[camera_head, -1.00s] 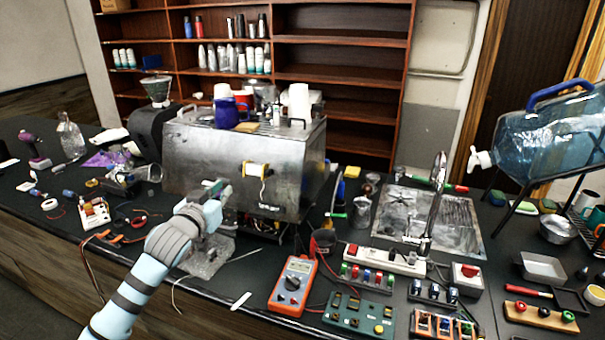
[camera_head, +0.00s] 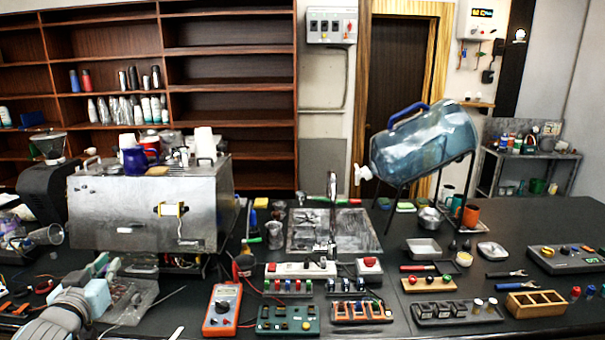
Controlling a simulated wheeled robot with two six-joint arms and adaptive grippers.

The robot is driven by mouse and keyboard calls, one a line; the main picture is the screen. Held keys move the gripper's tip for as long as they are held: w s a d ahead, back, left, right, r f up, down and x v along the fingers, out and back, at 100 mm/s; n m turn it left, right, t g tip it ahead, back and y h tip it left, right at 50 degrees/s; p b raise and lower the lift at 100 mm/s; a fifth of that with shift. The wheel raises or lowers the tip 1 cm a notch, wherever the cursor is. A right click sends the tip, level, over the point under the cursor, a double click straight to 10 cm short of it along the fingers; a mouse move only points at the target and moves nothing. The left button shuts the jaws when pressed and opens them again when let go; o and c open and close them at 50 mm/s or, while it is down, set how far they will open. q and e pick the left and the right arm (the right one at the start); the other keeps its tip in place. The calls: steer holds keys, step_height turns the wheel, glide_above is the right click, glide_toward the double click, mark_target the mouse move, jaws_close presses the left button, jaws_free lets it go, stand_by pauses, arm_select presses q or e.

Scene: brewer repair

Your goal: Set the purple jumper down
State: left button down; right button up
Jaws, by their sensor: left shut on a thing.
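My left gripper (camera_head: 99,270) comes in at the lower left of the head view, in front of the metal brewer (camera_head: 140,215). It is shut on the purple jumper, which is too small and covered by the fingers to make out. Below and beside the gripper lies a clear plastic bag or tray (camera_head: 133,298) on the dark counter. My right gripper is not in view.
An orange multimeter (camera_head: 222,308), a green terminal board (camera_head: 287,319) and a white power strip (camera_head: 300,269) stand right of my arm. A sink (camera_head: 350,232) and a blue water jug (camera_head: 425,148) on a stand are behind. Free counter (camera_head: 545,220) lies at right.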

arm_select(q)
steer(key=s+d+f+m+g+h, duration=0.25)
steer(key=s+d+m+h, duration=0.5)
steer(key=s+d, duration=0.4)
steer(key=s+d+f+m+g+h, duration=0.2)
steer(key=s+d+m+g+h, duration=0.3)
steer(key=s+d+h, duration=0.65)
step_height(320, 180, down, 6)
steer(key=w+d+t+y+b, duration=0.1)
steer(key=y+b, duration=0.1)
steer(key=b, duration=0.3)
steer(key=shift+w+d+m+b, duration=0.2)
steer(key=shift+w+m+b, duration=0.1)
steer(key=shift+m, duration=0.15)
steer(key=shift+r, duration=0.15)
